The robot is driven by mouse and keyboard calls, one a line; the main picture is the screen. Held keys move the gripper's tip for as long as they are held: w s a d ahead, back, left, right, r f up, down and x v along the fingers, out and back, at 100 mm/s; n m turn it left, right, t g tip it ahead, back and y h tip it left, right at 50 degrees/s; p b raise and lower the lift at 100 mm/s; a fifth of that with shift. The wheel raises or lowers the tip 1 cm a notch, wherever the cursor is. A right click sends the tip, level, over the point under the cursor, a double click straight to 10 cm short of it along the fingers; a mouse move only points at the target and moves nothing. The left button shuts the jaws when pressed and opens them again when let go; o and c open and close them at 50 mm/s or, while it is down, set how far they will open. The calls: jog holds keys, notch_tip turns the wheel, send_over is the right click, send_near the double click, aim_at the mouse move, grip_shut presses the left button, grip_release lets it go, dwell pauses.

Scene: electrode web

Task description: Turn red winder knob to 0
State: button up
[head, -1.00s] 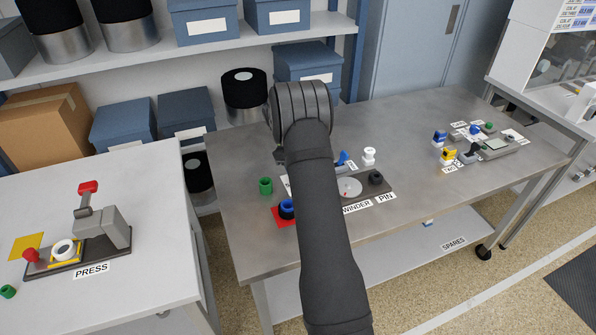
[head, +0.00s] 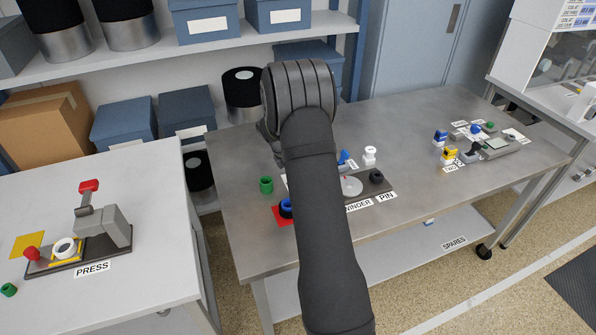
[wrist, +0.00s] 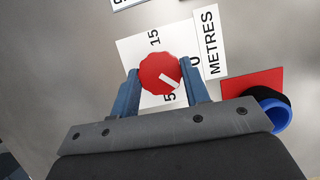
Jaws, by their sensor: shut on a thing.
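The red winder knob (wrist: 152,68) shows in the wrist view on a white dial card (wrist: 128,50). The card reads 15 at the top, 0 at the right and 5 below. A white pointer line on the knob points to the lower right, between 0 and 5. My gripper (wrist: 160,80) is shut on the knob, one blue finger on each side. The 10 mark is not visible. In the head view my arm hides the knob and fingers. The winder's pale disc (head: 351,186) shows beside my arm.
A METRES label (wrist: 211,45) lies right of the dial. A blue-black ring (wrist: 272,108) sits on a red square (wrist: 252,82) close to my gripper's right side. A green ring (head: 266,184) and a white spool (head: 370,155) stand on the table nearby.

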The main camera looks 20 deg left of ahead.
jog(key=n+t+y, duration=0.1)
jog(key=n, duration=0.3)
jog(key=shift+s+d+n, duration=0.1)
jog(key=shift+n, duration=0.2)
jog(key=shift+d+n+t+y, duration=0.15)
jog(key=shift+n+y, duration=0.4)
jog(key=shift+n, duration=0.55)
jog(key=shift+a+n+t+y, duration=0.15)
jog(key=shift+n+y, duration=0.4)
jog(key=shift+n, duration=0.55)
jog(key=shift+d, duration=0.1)
jog(key=o, duration=1)
jog(key=shift+r, duration=0.1)
jog(key=v, duration=1.7)
jog(key=shift+r, duration=0.15)
